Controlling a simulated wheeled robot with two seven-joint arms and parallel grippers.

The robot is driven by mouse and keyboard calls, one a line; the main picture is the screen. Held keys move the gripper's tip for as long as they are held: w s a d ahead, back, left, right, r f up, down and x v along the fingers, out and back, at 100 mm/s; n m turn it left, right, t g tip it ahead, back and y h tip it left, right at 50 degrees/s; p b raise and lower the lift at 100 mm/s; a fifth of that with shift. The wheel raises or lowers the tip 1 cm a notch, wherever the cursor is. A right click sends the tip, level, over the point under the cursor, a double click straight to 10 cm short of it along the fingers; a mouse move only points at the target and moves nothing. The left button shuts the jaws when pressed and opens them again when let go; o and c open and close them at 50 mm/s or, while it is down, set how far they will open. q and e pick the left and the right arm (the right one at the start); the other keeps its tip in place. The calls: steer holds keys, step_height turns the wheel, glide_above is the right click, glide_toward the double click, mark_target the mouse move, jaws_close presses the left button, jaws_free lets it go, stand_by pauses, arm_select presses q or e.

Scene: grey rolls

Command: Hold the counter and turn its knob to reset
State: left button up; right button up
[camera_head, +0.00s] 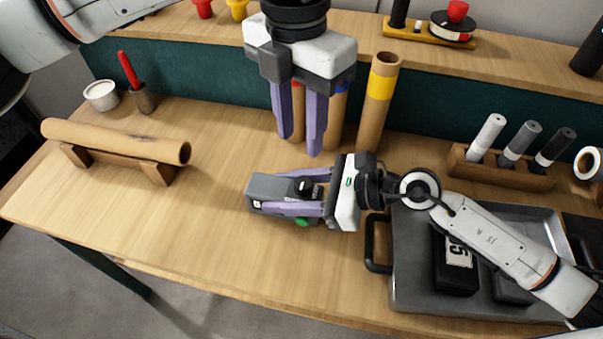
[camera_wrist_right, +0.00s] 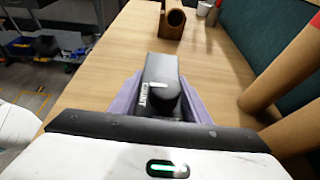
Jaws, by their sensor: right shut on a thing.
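The counter (camera_head: 270,187) is a small dark grey box with a black knob (camera_head: 303,185) and a green part on its near side. It is at mid-table in the head view, and it also shows in the right wrist view (camera_wrist_right: 158,70). My right gripper (camera_head: 300,192) comes from the right and is shut on the counter, with its purple fingers along both sides. The knob faces up between the fingers. My left gripper (camera_head: 299,135) points down above and behind the counter, apart from it. Its two purple fingers are spread with a gap, and nothing is between them.
A grey tray (camera_head: 400,285) with black items is at the right. A cardboard tube (camera_head: 110,138) lies on a wooden stand at the left. Upright tubes (camera_head: 376,105) stand behind the grippers. A marker rack (camera_head: 500,172) is at the back right. The front left table is clear.

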mark_target(302, 183)
arm_select(q)
step_height(302, 183, down, 11)
steer(key=shift+s+d+f, duration=0.1)
steer(key=shift+s, duration=0.05)
stand_by(0.4)
steer(key=c, duration=0.8)
steer(key=shift+n, duration=0.4)
steer(key=n, duration=0.4)
steer(key=shift+n, duration=0.4)
steer(key=n, duration=0.5)
steer(key=shift+n, duration=0.3)
